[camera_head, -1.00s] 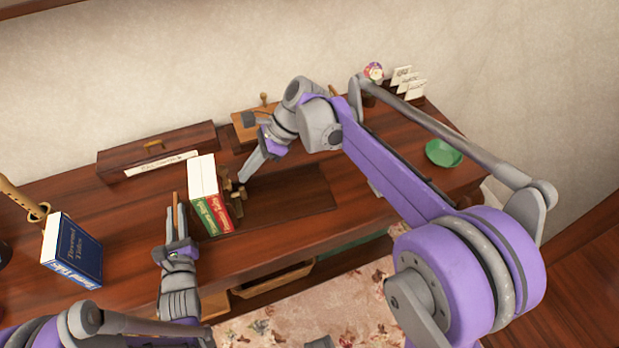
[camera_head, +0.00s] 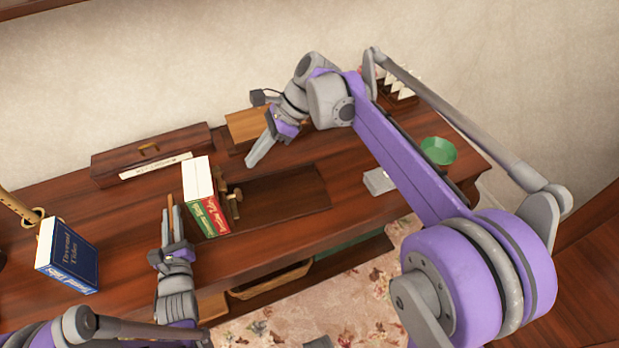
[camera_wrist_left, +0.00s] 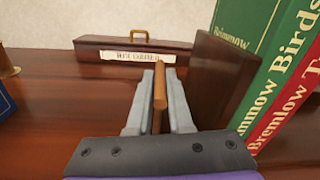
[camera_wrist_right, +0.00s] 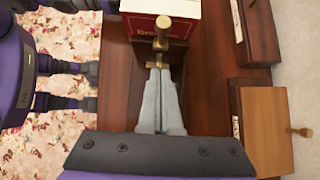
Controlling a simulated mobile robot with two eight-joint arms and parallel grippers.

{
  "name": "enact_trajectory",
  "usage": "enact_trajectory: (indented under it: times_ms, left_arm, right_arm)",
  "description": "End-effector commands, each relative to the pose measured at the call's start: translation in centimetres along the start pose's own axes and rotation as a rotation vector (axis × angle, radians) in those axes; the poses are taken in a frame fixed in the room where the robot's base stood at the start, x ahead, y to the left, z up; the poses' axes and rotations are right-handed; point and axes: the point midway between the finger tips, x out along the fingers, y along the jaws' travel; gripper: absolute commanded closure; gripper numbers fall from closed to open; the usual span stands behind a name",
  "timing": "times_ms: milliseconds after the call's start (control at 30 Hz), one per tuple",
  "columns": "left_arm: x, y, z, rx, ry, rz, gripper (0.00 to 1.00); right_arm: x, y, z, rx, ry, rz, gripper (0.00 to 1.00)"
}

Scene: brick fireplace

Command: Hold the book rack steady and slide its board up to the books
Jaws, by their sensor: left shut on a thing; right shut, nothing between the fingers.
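The book rack (camera_head: 290,195) is a dark wooden tray on the desk. A green book (camera_head: 206,215) and a red book (camera_head: 221,213) stand upright at its left end, against the end board (camera_wrist_left: 218,75). The sliding board with its brass knob (camera_head: 235,198) stands close beside the red book; I cannot tell whether they touch. The knob also shows in the right wrist view (camera_wrist_right: 162,30). My left gripper (camera_head: 173,212) is shut on a thin wooden handle (camera_wrist_left: 158,98) outside the end board. My right gripper (camera_head: 251,164) is shut and empty, above the rack and apart from the knob.
A long dark box (camera_head: 150,155) lies behind the rack, with a lighter wooden box (camera_head: 248,128) right of it. A blue book (camera_head: 68,255) stands at left. A green bowl (camera_head: 438,150) and a grey block (camera_head: 378,181) are at right. The rack's right part is empty.

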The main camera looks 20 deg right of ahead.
Motion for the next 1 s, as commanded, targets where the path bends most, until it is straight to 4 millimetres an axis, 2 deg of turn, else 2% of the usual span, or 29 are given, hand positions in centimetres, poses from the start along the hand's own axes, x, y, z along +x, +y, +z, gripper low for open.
enact_trajectory:
  times_ms: [100, 233, 400, 633, 667, 800, 833, 1000]
  left_arm:
    - [0.0, 0.0, 0.0, 0.000, -0.001, 0.000, 1.00]
    - [0.0, 0.0, 0.0, 0.000, -0.001, 0.000, 1.00]
    - [0.0, 0.0, 0.0, 0.000, -0.001, 0.000, 1.00]
    - [0.0, 0.0, 0.0, 0.000, -0.001, 0.000, 1.00]
    - [0.0, 0.0, 0.0, 0.000, -0.001, 0.000, 0.76]
    - [0.0, 0.0, 0.0, 0.000, -0.001, 0.000, 0.51]
    - [0.0, 0.0, 0.0, 0.000, -0.001, 0.000, 0.47]
    - [0.0, 0.0, 0.0, 0.000, 0.000, 0.000, 0.47]
  right_arm:
    - [-1.9, 0.0, 0.0, 0.002, 0.000, -0.001, 1.00]
    - [-3.3, 0.0, 0.0, 0.002, 0.000, -0.001, 1.00]
    - [-4.0, 0.0, 0.0, 0.000, 0.000, 0.000, 1.00]
    - [-4.1, 0.0, 0.0, 0.000, 0.000, 0.000, 1.00]
    - [-4.1, 0.0, 0.0, 0.000, 0.000, 0.000, 1.00]
    - [-4.0, 0.0, 0.0, 0.000, 0.000, 0.000, 1.00]
    - [-4.0, 0.0, 0.0, 0.000, 0.000, 0.000, 1.00]
    - [-4.0, 0.0, 0.0, 0.000, 0.000, 0.000, 1.00]
